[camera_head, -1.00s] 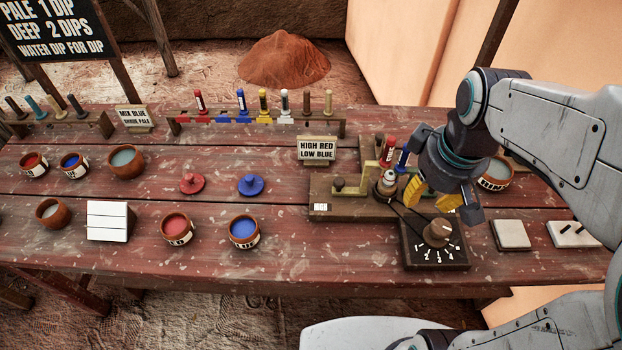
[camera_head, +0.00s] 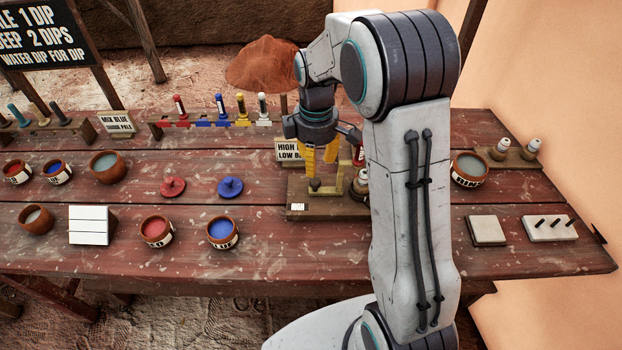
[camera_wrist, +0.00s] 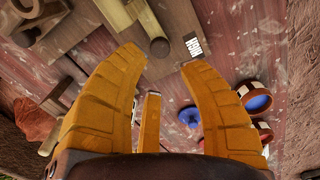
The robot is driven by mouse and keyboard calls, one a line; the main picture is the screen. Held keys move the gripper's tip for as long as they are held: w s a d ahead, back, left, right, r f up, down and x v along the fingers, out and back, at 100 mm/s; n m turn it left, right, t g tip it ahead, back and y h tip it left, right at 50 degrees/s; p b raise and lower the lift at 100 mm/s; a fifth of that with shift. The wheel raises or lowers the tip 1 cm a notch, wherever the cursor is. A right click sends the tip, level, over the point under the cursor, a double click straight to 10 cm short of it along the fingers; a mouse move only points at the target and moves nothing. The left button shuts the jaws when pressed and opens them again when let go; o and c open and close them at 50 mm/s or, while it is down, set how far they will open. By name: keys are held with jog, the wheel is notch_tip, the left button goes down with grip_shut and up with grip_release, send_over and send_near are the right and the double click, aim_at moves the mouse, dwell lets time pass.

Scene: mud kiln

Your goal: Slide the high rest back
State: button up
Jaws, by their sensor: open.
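The rest is a wooden fixture (camera_head: 340,208) in the middle of the table, with a small white tag reading HIGH (camera_head: 296,207) at its front left. A round dark wooden knob (camera_head: 315,184) stands on its left part; the knob also shows in the wrist view (camera_wrist: 159,47), on a wooden bar (camera_wrist: 147,18). My gripper (camera_head: 320,164) points down over the knob, its yellow fingers open and empty. In the wrist view the fingertips (camera_wrist: 162,60) lie on either side of the knob; whether they touch it I cannot tell. My arm hides the fixture's right part.
A HIGH RED LOW BLUE sign (camera_head: 287,151) stands behind, partly hidden by my gripper. A red lid (camera_head: 172,187) and a blue lid (camera_head: 230,187) lie to the left. A rack of coloured tools (camera_head: 215,118) stands at the back. A pale tile (camera_head: 485,231) lies right.

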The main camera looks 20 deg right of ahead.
aim_at(315, 181)
jog(key=shift+f, duration=3.55)
grip_shut()
